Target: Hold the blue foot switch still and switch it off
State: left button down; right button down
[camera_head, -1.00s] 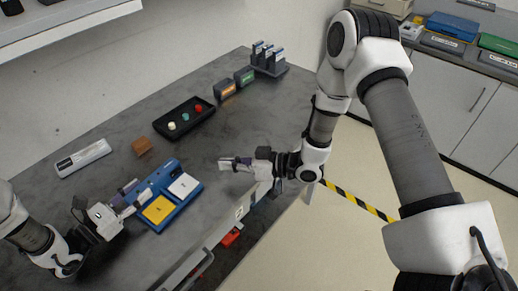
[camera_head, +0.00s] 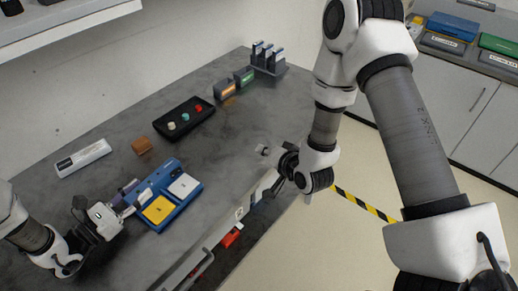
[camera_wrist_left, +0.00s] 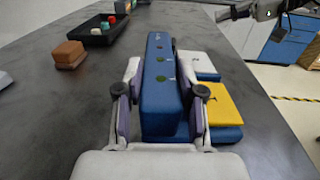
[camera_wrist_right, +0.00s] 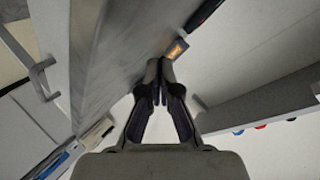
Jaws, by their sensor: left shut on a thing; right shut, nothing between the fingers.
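The blue foot switch (camera_head: 176,201) lies on the grey table, with a yellow pedal (camera_head: 158,209) and a white pedal (camera_head: 184,185). In the left wrist view its raised blue housing (camera_wrist_left: 160,90) has several small dark green round marks; I cannot tell whether any is lit. My left gripper (camera_head: 128,201) is shut on this housing, one finger on each side. My right gripper (camera_head: 267,152) is shut and empty, to the right of the switch and apart from it, near the table's front edge. Its closed fingers (camera_wrist_right: 161,80) show in the right wrist view.
A black tray (camera_head: 197,126) with several coloured knobs, a brown block (camera_head: 141,145) and a white device (camera_head: 83,158) stand behind the switch. Orange- and green-labelled boxes (camera_head: 225,89) and a grey rack (camera_head: 268,67) stand at the far end. The table between switch and right gripper is clear.

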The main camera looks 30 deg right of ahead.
jog(key=s+d+f+m+g+h, duration=0.2)
jog(key=s+d+f+g+h, duration=0.1)
jog(key=s+d+h, duration=0.15)
jog(key=s+a+f+n+g+y, duration=0.2)
jog(key=s+a+f+n+g, duration=0.1)
jog(key=s+f, duration=0.5)
jog(key=shift+s+f+n+g, duration=0.3)
jog(key=shift+s+f+n, duration=0.1)
jog(key=shift+f+n, duration=0.1)
pick_arm(q)
jog(key=c, duration=0.6)
grip_release()
jog(key=shift+c, duration=0.2)
